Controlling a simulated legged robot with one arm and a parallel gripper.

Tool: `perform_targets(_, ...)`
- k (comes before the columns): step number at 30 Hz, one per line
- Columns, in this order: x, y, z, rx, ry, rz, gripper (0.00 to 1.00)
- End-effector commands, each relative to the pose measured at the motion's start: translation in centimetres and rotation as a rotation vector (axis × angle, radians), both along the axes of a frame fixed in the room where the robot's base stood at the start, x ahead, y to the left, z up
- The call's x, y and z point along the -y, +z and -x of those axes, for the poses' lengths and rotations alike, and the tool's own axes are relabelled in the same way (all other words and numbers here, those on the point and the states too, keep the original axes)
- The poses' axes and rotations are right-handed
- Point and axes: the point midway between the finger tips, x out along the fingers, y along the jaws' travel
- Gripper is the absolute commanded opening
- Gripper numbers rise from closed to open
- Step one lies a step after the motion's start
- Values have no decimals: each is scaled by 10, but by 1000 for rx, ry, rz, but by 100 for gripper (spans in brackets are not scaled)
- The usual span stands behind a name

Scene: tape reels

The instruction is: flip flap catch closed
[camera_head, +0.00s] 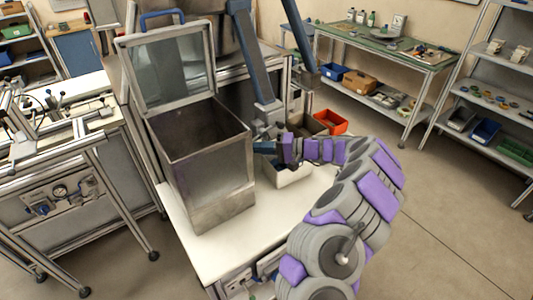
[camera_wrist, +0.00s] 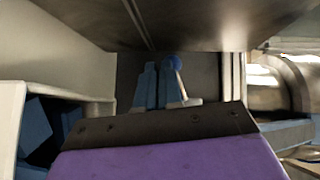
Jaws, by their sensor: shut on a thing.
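A metal box (camera_head: 225,185) stands on a white-topped bench, with its framed, clear-paned lid (camera_head: 170,75) raised. My gripper (camera_head: 264,148) is at the right side of the box, near its upper part. In the wrist view, its blue fingers (camera_wrist: 160,88) are close together beside a lever of the flap catch (camera_wrist: 171,62), which has a blue ball end and a pale stem. The gripper is shut on this lever. The rest of the catch is hidden by the fingers and the dark gripper body, and its position is unclear in the head view.
A white bin (camera_head: 290,174) with dark contents stands on the bench just below my gripper. An orange bin (camera_head: 331,122) is behind it. Open floor (camera_head: 440,190) lies to the right.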

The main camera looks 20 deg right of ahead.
Motion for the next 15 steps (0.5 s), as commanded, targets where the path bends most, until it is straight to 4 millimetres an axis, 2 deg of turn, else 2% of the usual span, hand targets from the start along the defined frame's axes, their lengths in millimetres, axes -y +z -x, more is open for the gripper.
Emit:
perform_targets(1, -11, -3, 1, -6, 24, 1, 0)
perform_targets(15, -23, 3, 3, -8, 33, 7, 0)
